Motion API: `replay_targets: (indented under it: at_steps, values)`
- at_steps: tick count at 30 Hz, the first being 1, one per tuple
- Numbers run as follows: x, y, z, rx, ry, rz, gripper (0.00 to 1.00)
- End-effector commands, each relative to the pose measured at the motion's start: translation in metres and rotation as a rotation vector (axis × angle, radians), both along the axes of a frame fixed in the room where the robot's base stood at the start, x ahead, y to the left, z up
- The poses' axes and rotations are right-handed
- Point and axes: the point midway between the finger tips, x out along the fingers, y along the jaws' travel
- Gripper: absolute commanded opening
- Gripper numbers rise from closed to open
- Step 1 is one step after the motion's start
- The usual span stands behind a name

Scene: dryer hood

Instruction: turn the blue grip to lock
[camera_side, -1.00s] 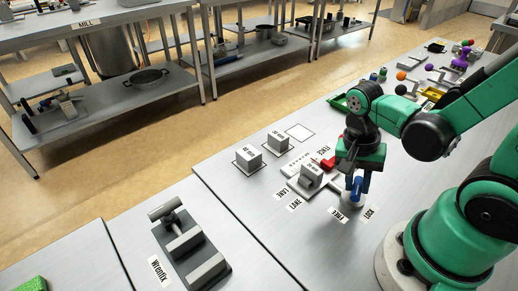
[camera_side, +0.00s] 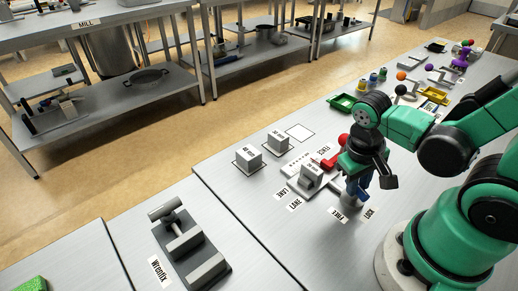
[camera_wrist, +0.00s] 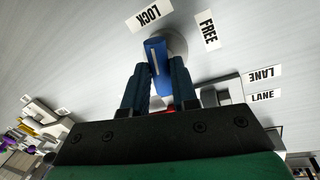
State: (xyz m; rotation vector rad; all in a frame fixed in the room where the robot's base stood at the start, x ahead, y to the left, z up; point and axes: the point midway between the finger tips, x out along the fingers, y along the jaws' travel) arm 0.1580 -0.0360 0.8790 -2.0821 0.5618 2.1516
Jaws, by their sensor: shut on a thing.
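The blue grip (camera_wrist: 157,58), with a pale line along its top, stands on a round grey base (camera_wrist: 178,45). In the wrist view my gripper (camera_wrist: 159,68) has a finger on each side of it and is shut on it. The grip's line points roughly towards the LOCK label (camera_wrist: 150,14); the FREE label (camera_wrist: 208,28) lies to the right. In the side view my gripper (camera_side: 357,190) largely hides the grip, and the LOCK label (camera_side: 369,214) and FREE label (camera_side: 338,214) lie in front.
A red-knobbed lever (camera_side: 331,162) and a grey block on a pale plate (camera_side: 311,176) stand close to my gripper's left. Two more blocks (camera_side: 248,160) stand farther left. A grey clamp fixture (camera_side: 190,247) is at front left. Small coloured items and a green tray (camera_side: 342,102) lie behind.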

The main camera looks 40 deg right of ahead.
Motion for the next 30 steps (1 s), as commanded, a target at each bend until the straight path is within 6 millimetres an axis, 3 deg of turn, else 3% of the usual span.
replay_targets:
  at_steps: [22,23,25,30]
  values:
    - [-0.0003,-0.0003,0.0001,-0.002,0.001,0.082,0.00]
    - [-0.0003,-0.0003,0.0001,-0.002,0.001,0.082,0.32]
    - [-0.0003,-0.0002,0.0001,-0.001,0.000,0.082,0.52]
    - [-0.0003,-0.0001,0.0000,-0.001,0.000,0.082,0.55]
